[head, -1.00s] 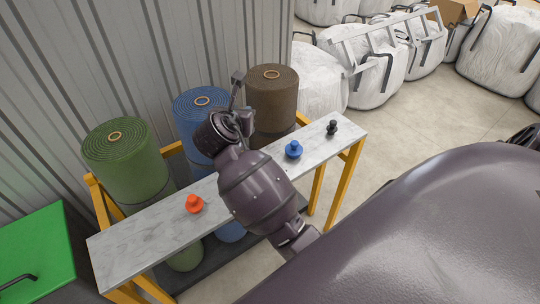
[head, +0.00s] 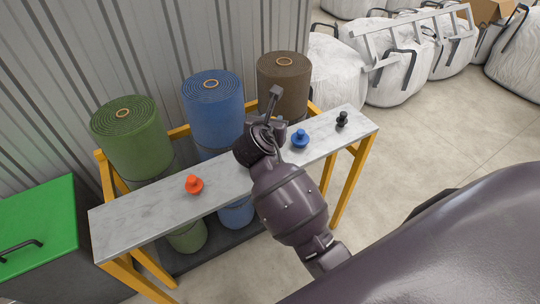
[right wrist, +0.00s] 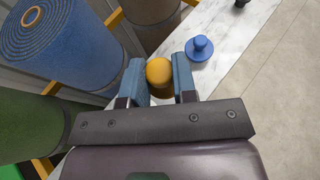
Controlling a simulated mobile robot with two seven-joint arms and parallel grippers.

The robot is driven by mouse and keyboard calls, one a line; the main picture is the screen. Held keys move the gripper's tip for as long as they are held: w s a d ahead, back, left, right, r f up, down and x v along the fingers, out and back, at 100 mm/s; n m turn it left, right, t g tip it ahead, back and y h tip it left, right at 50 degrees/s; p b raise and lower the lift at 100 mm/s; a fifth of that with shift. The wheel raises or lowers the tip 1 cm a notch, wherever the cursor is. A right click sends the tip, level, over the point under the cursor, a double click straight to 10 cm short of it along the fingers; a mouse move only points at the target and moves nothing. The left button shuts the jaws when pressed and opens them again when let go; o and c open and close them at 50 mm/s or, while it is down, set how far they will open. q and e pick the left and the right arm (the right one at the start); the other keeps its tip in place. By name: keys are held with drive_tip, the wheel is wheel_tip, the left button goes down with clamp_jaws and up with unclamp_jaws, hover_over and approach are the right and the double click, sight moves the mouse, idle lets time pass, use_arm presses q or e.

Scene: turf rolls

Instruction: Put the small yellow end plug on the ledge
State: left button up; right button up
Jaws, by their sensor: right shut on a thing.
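The yellow end plug (right wrist: 160,75) is between the two blue-grey fingers of my right gripper (right wrist: 160,82), which is shut on it. In the head view my right gripper (head: 274,108) is above the back edge of the ledge, in front of the brown roll, and it hides the plug. The ledge (head: 140,214) is a long grey marbled board on a yellow frame. It also shows in the right wrist view (right wrist: 232,32), behind and to the right of the plug. I cannot tell whether the plug touches it. My left gripper is not in view.
A red plug (head: 194,185), a blue plug (head: 300,139) and a black plug (head: 342,119) stand on the ledge. Green (head: 130,138), blue (head: 213,110) and brown (head: 283,85) turf rolls stand behind it. The ledge is bare between the red plug and my arm.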

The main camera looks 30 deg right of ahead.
wheel_tip(320, 180, down, 12)
drive_tip(key=b, duration=0.3)
drive_tip(key=shift+r, duration=0.25)
drive_tip(key=shift+f, duration=0.2)
drive_tip(key=shift+r, duration=0.1)
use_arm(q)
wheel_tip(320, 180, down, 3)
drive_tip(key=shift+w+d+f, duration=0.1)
use_arm(e)
drive_tip(key=o, duration=0.5)
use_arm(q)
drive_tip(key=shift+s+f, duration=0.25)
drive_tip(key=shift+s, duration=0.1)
use_arm(e)
drive_tip(key=o, duration=0.4)
